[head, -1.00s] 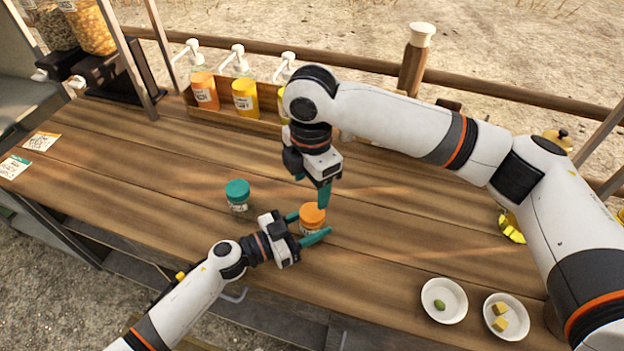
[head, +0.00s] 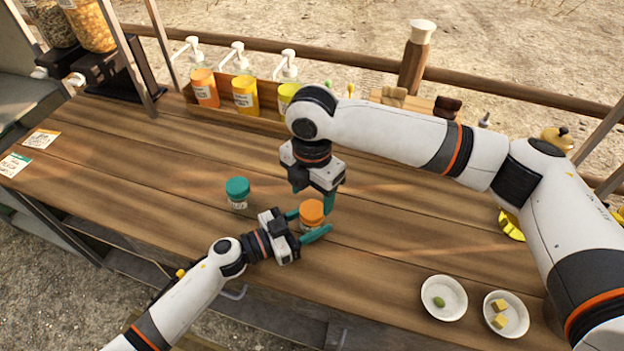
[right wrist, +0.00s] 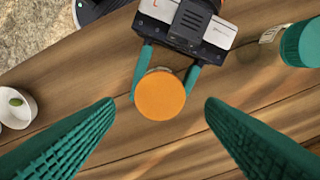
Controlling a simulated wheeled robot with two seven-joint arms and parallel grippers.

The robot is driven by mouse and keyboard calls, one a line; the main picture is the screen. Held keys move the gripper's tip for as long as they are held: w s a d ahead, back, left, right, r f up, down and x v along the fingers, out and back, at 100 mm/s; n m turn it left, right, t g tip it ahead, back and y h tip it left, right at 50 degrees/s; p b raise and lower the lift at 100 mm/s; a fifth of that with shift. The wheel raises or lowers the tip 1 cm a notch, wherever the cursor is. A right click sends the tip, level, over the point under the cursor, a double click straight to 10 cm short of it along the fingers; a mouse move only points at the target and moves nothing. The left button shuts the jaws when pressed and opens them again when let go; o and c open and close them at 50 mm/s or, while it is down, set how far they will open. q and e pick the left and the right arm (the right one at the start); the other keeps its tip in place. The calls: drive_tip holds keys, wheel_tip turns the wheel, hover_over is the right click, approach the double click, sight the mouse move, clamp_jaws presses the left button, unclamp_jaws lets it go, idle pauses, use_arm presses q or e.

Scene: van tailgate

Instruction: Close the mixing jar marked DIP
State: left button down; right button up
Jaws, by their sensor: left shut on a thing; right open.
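A small jar with an orange lid (head: 311,211) stands upright on the wooden counter. My left gripper (head: 315,222) is shut around its body from the left, and the lid shows above the fingers. In the right wrist view the orange lid (right wrist: 161,95) lies between my open right fingers, apart from both. My right gripper (head: 315,200) is open and empty, pointing down close above the lid. A second jar with a teal lid (head: 237,190) stands to the left, also in the right wrist view (right wrist: 302,43). Neither label is readable, so I cannot tell which says DIP.
Pump bottles (head: 245,96) stand in a wooden rack at the back. White bowls with an olive (head: 443,297) and yellow cubes (head: 506,315) sit at the front right. Two cards (head: 41,139) lie at the far left.

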sight(312, 209)
drive_tip(key=shift+f, duration=2)
drive_tip(key=shift+c, duration=0.2)
drive_tip(key=c, duration=0.9)
drive_tip(key=m, duration=0.3)
drive_tip(key=shift+c, duration=0.2)
drive_tip(key=m, duration=0.4)
drive_tip(key=shift+m, duration=0.4)
drive_tip(key=m, duration=0.5)
drive_tip(key=shift+f, duration=0.1)
drive_tip(key=m, duration=0.5)
drive_tip(key=o, duration=1.1)
drive_tip(key=shift+o, duration=0.2)
